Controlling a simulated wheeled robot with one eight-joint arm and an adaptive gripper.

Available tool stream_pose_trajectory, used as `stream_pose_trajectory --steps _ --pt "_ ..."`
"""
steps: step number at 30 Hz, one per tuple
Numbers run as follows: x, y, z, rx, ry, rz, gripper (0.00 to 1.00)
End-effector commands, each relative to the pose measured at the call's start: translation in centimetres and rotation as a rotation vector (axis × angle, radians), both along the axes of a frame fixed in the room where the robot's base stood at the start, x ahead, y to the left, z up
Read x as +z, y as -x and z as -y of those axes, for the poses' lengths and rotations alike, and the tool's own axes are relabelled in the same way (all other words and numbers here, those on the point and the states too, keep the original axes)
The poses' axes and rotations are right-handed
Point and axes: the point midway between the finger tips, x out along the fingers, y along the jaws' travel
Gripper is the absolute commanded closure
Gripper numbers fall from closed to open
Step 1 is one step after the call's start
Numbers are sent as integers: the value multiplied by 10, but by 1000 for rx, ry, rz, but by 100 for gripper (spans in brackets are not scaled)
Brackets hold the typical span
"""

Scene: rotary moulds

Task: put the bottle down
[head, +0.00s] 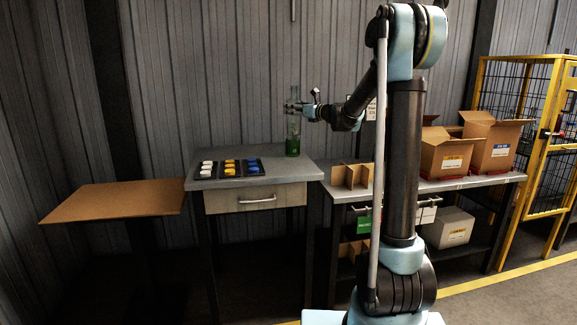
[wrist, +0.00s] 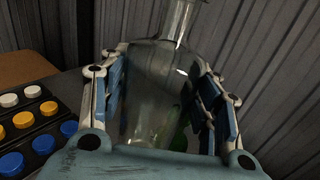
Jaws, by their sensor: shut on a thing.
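My gripper (head: 294,107) is shut around the bottle's upper body. In the wrist view the bottle (wrist: 152,95) stands between the two blue-padded fingers of my gripper (wrist: 155,98), and its lower part is mostly hidden by the gripper.
A black tray (head: 229,177) with white, yellow and blue caps lies on the table, left of the bottle. A brown board-topped table (head: 115,200) stands at left. A cardboard divider (head: 351,175) and open boxes (head: 450,152) are on the right bench. A ribbed wall is close behind.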

Motion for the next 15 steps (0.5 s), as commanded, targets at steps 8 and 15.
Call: stream_pose_trajectory --steps 8,15 --pt "-18 8 -33 32 0 0 100" --pt "-54 8 -33 32 0 0 100"
